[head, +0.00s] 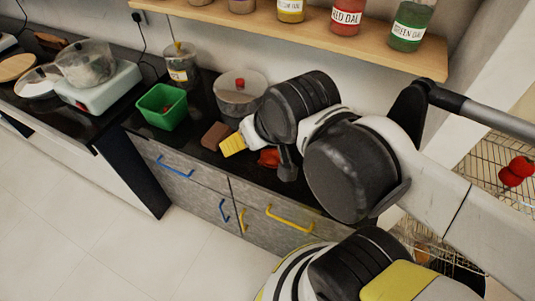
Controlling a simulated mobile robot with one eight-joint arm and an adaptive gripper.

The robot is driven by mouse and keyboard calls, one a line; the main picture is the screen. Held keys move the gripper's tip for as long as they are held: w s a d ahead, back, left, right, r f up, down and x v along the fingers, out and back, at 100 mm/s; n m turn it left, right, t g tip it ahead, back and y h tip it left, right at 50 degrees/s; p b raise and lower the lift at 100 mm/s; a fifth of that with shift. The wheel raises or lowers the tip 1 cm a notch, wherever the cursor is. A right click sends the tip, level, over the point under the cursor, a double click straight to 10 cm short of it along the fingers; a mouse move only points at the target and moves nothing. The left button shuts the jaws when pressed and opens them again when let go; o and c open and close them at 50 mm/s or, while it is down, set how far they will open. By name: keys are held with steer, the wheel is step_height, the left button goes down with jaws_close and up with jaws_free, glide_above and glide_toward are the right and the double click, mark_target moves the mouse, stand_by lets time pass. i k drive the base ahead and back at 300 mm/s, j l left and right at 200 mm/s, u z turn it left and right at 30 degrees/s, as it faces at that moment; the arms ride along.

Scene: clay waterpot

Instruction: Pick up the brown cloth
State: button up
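A flat brown piece (216,135), which looks like the brown cloth, lies on the dark counter right of the green bin. A yellow piece (233,144) shows just right of it, beside the white end of my arm; I cannot tell whether it is part of my arm. My gripper (287,166) points down over the counter's front part, to the right of the brown piece and apart from it. Its fingers are mostly hidden by my wrist, so their opening does not show. A red-orange thing (268,157) lies right beside the gripper, partly covered.
A green bin (162,106), a lidded pot (240,92) and a jar (181,64) stand on the counter (200,101). A scale with a bowl (95,82) is at left. A shelf (330,33) with several jars hangs above. Drawers with handles (290,219) face the open floor.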

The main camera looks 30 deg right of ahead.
mark_target(220, 132)
steer(key=i+j+z, duration=0.2)
steer(key=z, duration=0.2)
steer(key=i+j+z, duration=0.15)
steer(key=j+z, duration=0.25)
steer(key=i+j+z, duration=0.1)
steer(key=j+z, duration=0.35)
